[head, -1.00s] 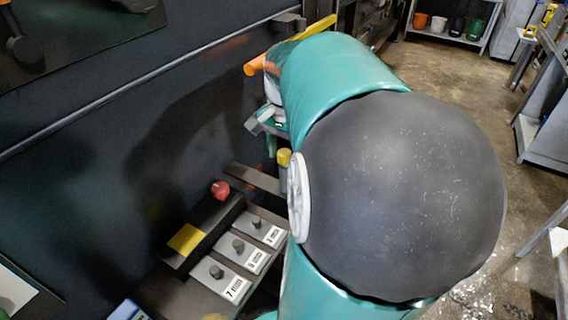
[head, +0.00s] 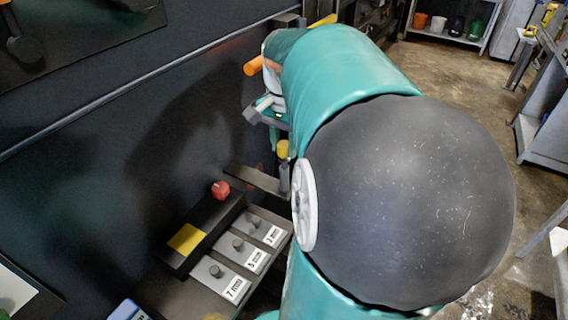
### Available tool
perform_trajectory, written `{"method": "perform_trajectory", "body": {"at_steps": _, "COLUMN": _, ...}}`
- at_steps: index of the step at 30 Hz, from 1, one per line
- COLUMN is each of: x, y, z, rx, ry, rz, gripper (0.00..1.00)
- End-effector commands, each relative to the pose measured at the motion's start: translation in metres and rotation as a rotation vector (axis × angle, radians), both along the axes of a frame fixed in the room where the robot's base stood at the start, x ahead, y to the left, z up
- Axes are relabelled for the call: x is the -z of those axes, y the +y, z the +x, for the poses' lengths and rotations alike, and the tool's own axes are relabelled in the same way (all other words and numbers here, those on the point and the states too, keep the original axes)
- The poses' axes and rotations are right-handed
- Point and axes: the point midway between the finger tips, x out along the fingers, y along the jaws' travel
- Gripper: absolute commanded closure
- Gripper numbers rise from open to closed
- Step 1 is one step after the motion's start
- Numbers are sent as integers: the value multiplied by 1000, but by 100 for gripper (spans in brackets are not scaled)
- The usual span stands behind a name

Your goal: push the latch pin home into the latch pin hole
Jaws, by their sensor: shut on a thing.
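My gripper (head: 270,122) is partly in view at the middle, beside the dark wall, with its teal and grey parts below the arm's far end. It is shut on the latch pin (head: 284,176), a grey upright pin with a yellow top. The fingertips' contact with it is not clearly seen. The pin is right of the flat dark bar over the shelf. Its lower end is hidden or lost behind my arm. I cannot make out the latch pin hole.
A shelf holds a dark box with a red knob (head: 220,190) and yellow label, and knobbed grey blocks (head: 242,254) marked with sizes. An orange cylinder (head: 253,66) sticks out near the wall. My large arm joint hides the middle right. Open floor (head: 455,75) lies beyond.

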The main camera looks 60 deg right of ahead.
Motion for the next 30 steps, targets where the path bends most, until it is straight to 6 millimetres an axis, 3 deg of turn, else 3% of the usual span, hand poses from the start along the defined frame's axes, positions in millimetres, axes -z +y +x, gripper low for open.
{"method": "perform_trajectory", "body": {"at_steps": 30, "x": -56, "y": 0, "z": 0, "rx": 1, "ry": 0, "rz": 0, "gripper": 94}}
